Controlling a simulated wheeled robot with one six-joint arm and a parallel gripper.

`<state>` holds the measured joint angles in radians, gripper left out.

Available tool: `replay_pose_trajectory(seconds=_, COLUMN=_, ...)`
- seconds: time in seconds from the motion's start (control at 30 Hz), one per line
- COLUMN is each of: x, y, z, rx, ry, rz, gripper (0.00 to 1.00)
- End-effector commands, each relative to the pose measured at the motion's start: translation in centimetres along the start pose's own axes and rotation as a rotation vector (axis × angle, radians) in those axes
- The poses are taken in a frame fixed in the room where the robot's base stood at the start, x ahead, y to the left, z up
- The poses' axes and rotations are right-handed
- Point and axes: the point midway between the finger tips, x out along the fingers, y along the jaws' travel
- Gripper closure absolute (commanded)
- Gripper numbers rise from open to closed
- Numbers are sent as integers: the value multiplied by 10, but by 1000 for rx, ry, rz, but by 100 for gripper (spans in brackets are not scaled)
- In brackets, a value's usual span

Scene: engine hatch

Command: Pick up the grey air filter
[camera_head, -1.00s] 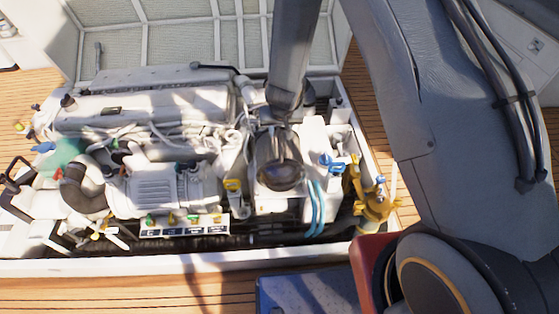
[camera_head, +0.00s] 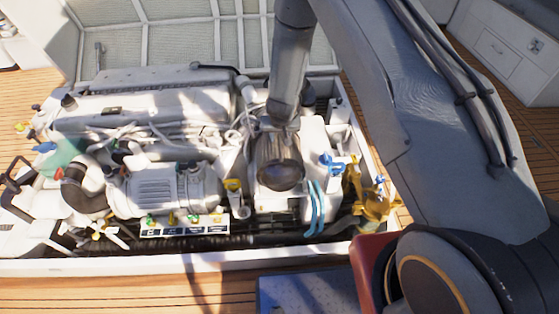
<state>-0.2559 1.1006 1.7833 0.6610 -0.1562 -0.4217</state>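A pale grey ribbed cylinder (camera_head: 165,192), which looks like the grey air filter, lies on its side at the front of the engine. A dark elbow hose (camera_head: 80,190) is at its left end. The dark, rounded end of my arm, with my gripper (camera_head: 279,162), is over the right part of the engine, to the right of the ribbed cylinder and apart from it in the picture. The fingers cannot be made out, so their opening and anything between them are unclear.
The white engine (camera_head: 145,105) sits in a hatch with a pale front rim (camera_head: 150,267). Blue hoses (camera_head: 315,208) and a brass-coloured fitting (camera_head: 372,205) stand right of my arm's end. A labelled strip (camera_head: 184,228) lies below the cylinder. The raised lid (camera_head: 170,38) is behind.

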Motion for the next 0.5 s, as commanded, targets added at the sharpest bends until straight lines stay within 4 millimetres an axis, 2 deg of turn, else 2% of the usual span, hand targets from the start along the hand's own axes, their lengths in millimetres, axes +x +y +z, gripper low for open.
replay_pose_trajectory(seconds=0.5, x=4, y=0, z=2, rx=1, ry=0, rz=0, gripper=66)
